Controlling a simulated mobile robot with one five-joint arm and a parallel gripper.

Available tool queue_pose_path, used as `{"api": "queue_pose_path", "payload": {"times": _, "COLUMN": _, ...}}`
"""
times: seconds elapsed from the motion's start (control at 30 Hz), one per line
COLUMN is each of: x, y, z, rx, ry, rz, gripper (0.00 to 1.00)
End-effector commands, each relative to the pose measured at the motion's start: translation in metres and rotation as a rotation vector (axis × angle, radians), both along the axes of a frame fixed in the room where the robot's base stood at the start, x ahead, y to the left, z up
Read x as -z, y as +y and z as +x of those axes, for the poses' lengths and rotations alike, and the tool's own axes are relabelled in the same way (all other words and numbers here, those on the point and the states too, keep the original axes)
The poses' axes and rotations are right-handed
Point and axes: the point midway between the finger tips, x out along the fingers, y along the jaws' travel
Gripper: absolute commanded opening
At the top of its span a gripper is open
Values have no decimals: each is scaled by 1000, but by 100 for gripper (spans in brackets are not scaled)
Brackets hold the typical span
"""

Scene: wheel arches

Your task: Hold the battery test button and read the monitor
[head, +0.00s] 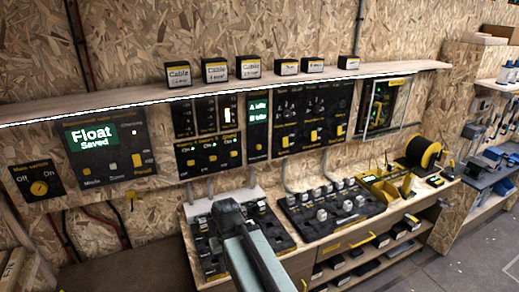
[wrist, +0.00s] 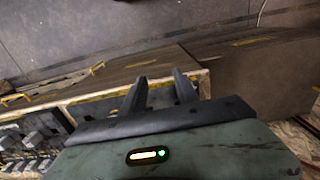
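A monitor (head: 92,135) on the left of the chipboard wall has a lit green screen reading "Float Saved". Small controls labelled like Mode and Down sit below it, with a yellow switch (head: 145,169) by Recall. A smaller lit green display (head: 257,111) with A and B readings is further right. I cannot tell which control is the battery test button; most labels are too small to read. My gripper (head: 228,207) is over the bench in front of the panels, apart from them. In the wrist view my gripper (wrist: 158,77) has its two fingers apart, with nothing between them.
A main switch panel (head: 38,188) is at far left. A shelf (head: 120,98) above the panels carries several black cable boxes (head: 215,70). Control boards (head: 330,210) and a black-yellow reel (head: 423,152) stand on the bench. Tools hang at right. Open floor (head: 450,255) lies at lower right.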

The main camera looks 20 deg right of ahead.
Motion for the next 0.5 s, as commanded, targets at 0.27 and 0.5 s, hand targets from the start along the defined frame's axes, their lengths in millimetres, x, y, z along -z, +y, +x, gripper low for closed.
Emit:
{"api": "queue_pose_path", "payload": {"times": 0.27, "x": 0, "y": 0, "z": 0, "rx": 0, "ry": 0, "rz": 0, "gripper": 0}}
{"api": "queue_pose_path", "payload": {"times": 0.5, "x": 0, "y": 0, "z": 0, "rx": 0, "ry": 0, "rz": 0, "gripper": 0}}
